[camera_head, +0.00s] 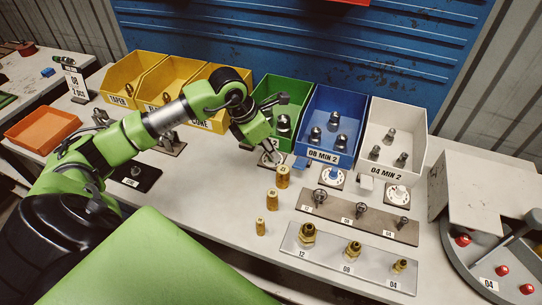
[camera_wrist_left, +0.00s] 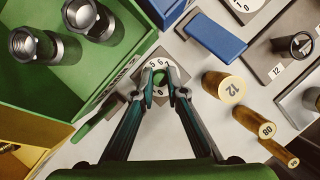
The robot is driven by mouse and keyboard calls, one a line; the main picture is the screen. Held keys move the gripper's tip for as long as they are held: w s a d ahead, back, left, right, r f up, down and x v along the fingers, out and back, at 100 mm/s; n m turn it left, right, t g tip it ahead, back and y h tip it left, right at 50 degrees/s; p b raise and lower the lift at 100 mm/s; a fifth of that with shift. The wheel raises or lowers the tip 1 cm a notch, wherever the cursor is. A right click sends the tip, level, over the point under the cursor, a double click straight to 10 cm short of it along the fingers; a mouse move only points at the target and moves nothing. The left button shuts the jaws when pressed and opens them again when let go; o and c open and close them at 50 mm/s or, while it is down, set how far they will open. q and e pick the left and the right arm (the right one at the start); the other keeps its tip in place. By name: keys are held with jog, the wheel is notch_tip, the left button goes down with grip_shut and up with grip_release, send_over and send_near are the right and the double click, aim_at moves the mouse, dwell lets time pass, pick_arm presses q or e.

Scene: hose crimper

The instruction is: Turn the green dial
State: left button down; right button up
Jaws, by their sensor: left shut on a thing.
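The green dial (camera_head: 267,160) has a white numbered face and sits on the table in front of the green bin (camera_head: 285,92). My left gripper (camera_head: 274,152) reaches down over it from the left. In the left wrist view, the left gripper's two fingertips (camera_wrist_left: 160,88) are closed on either side of the dial's small green knob. The digits 5 and 6 show on the dial's face (camera_wrist_left: 158,64) beyond the fingertips; the fingers hide part of the face. My right gripper is not in view.
A blue bin (camera_head: 328,122) with a blue dial (camera_head: 332,175) and a white bin (camera_head: 391,142) with a white dial (camera_head: 398,193) stand to the right. Several brass cylinders, including one marked 12 (camera_wrist_left: 225,88), stand close to the gripper. Yellow bins (camera_head: 170,84) stand left.

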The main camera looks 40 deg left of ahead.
pick_arm(q)
jog(key=shift+a+m+b, duration=0.1)
jog(key=shift+m+b, duration=0.55)
jog(key=shift+m, duration=0.25)
jog(key=shift+h, duration=0.3)
jog(key=c, duration=2)
grip_release()
jog(key=v, duration=1.2)
jog(key=shift+w+r, duration=0.15)
jog(key=shift+w, duration=0.1)
